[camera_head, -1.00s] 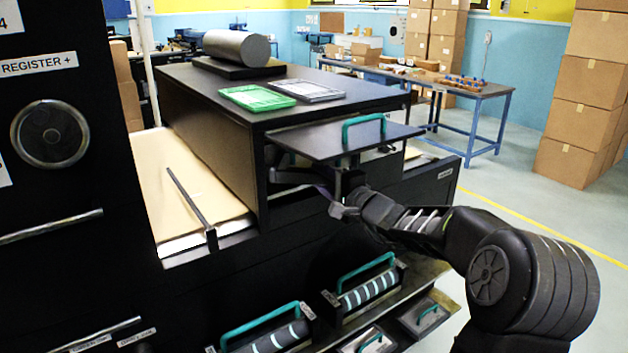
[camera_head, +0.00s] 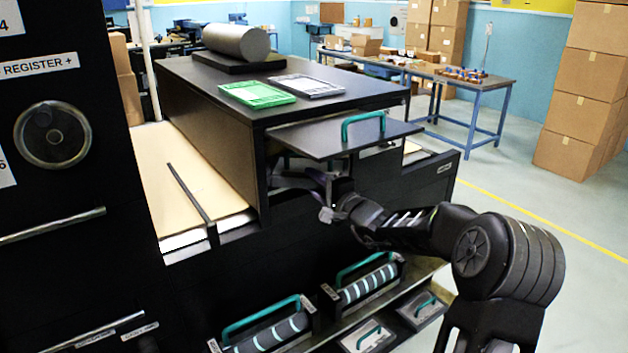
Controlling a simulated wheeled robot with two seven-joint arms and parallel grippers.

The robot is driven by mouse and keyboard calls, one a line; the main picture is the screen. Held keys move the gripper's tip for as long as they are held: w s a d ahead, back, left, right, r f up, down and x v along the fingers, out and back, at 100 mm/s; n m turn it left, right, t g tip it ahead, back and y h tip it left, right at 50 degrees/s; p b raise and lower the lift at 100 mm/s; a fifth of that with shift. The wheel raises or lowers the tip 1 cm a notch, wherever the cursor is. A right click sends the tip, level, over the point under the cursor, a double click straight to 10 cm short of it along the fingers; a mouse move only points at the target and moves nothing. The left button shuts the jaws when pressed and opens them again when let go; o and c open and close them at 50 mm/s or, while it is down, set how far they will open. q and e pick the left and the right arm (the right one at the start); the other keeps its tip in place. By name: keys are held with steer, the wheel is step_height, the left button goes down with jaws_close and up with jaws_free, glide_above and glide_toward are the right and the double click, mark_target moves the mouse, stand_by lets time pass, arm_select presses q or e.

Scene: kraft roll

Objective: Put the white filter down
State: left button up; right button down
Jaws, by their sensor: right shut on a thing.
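A pale grey-white framed panel, which looks like the white filter (camera_head: 306,86), lies flat on top of the black cabinet (camera_head: 350,101), beside a green framed panel (camera_head: 257,94). No gripper touches it. My right gripper (camera_head: 292,179) is at the cabinet's front opening, below a black plate (camera_head: 318,140) with a teal handle (camera_head: 363,125). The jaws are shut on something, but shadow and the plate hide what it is. My left gripper is not in view.
A grey roll (camera_head: 237,44) rests at the back of the cabinet top. Striped rollers (camera_head: 366,286) with teal handles sit on a low shelf. A dark panel with a round dial (camera_head: 52,135) stands at left. Open floor (camera_head: 520,180) lies to the right.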

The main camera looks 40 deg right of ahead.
steer(key=shift+f, duration=0.1)
steer(key=c, duration=1.1)
jaws_free()
steer(key=s+b, duration=0.2)
steer(key=s, duration=1)
steer(key=shift+a+b, duration=0.15)
steer(key=shift+b, duration=0.25)
